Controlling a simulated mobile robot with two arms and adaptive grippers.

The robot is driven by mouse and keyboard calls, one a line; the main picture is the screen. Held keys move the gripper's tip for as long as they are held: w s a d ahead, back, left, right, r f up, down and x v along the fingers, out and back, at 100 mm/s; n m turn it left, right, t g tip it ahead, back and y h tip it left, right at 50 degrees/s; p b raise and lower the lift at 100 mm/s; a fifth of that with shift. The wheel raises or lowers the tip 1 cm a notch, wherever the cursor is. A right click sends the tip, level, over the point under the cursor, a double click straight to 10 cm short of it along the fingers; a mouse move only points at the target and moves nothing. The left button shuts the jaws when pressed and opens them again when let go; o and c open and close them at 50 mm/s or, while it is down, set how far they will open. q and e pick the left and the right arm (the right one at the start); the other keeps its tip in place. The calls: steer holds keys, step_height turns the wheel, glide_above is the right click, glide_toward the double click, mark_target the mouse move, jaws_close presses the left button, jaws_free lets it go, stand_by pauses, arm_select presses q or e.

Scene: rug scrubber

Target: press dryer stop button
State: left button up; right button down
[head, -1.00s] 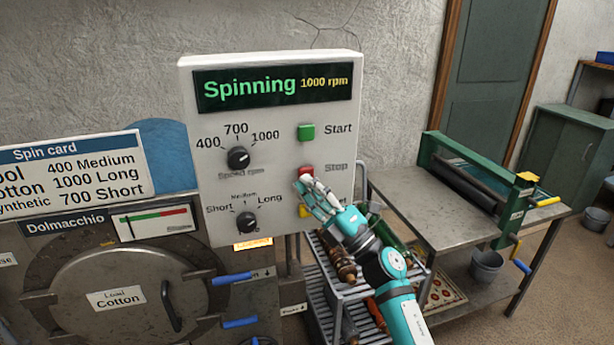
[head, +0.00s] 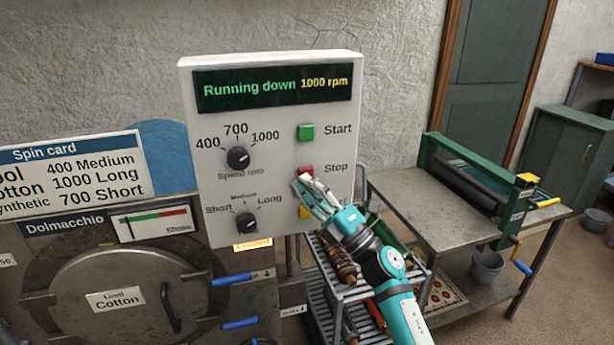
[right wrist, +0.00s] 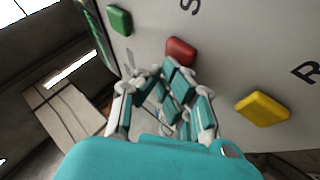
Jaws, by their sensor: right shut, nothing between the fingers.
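The dryer's control panel (head: 275,200) is a white box with a dark display (head: 275,86) that reads "Running down 1000 rpm". The red Stop button (head: 305,170) sits below the green Start button (head: 306,132). My right gripper (head: 304,182) is shut and empty, its fingertips at the lower edge of the red button. In the right wrist view the red button (right wrist: 180,49) is just past the fingertips (right wrist: 170,65); I cannot tell whether they touch. A yellow button (head: 305,212), partly hidden by my gripper, sits below it. My left gripper is not in view.
The dryer drum door (head: 130,285), labelled "Cotton", is at lower left, below the spin card (head: 70,168). A cart (head: 345,285) with bottles and brushes stands under the panel. A metal table (head: 410,200) with a green roller press (head: 475,185) is at right.

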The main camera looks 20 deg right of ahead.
steer(key=shift+s, duration=0.75)
steer(key=shift+p, duration=0.3)
steer(key=s+p, duration=0.1)
steer(key=s, duration=0.4)
steer(key=shift+d, duration=0.15)
